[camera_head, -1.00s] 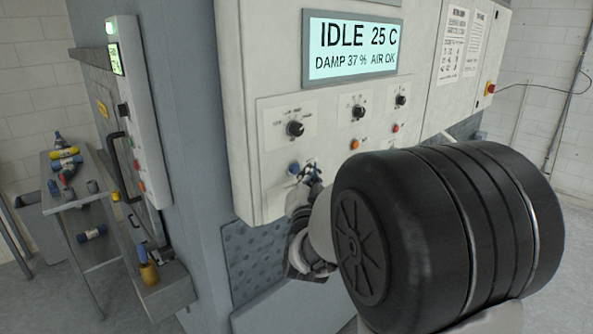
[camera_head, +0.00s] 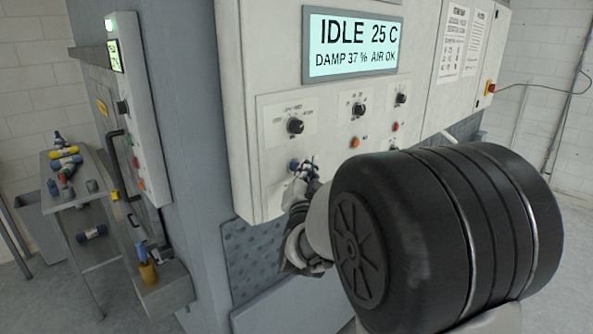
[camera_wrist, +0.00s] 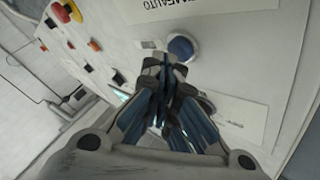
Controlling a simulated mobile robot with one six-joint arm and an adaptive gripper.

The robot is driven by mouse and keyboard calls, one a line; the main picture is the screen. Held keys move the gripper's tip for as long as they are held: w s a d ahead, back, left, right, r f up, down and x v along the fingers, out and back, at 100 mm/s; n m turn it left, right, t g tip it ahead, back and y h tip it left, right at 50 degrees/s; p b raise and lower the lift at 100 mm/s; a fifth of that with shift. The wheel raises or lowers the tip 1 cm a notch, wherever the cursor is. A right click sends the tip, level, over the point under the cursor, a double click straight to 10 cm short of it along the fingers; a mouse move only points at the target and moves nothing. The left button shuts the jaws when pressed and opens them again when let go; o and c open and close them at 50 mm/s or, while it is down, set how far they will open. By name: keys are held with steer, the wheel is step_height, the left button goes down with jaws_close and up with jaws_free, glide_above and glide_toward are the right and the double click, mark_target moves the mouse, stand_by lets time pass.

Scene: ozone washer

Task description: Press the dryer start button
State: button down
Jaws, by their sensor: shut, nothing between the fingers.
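The dryer's control panel (camera_head: 262,190) has a lit display (camera_head: 350,47) reading "IDLE 25 C, DAMP 37 %, AIR OK". A round blue button (camera_head: 294,165) sits on the panel's lower left, below a black knob (camera_head: 295,126). The blue button (camera_wrist: 182,48) also shows in the wrist view, just beyond the fingertips. My gripper (camera_head: 308,168) is shut and empty, with its tips right at the button's lower right in the head view. In the wrist view my gripper (camera_wrist: 166,62) partly overlaps the button's lower edge. I cannot tell whether the tips touch it.
More black knobs (camera_head: 358,110) and small orange and red buttons (camera_head: 354,142) lie to the right on the panel. A red emergency stop (camera_wrist: 68,10) shows in the wrist view. A metal table (camera_head: 75,197) with several bottles stands at left, beside another control box (camera_head: 130,110).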

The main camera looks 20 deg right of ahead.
steer(key=shift+w+a, duration=0.15)
steer(key=shift+w, duration=0.3)
stand_by(0.8)
steer(key=shift+s+b, duration=0.1)
steer(key=shift+b, duration=0.25)
steer(key=shift+s+d+b, duration=0.3)
steer(key=shift+s+b, duration=0.2)
steer(key=shift+s, duration=0.25)
steer(key=s, duration=0.1)
steer(key=s+d+b, duration=0.1)
steer(key=s, duration=0.1)
steer(key=s+b, duration=0.1)
steer(key=shift+s+d, duration=0.35)
stand_by(0.3)
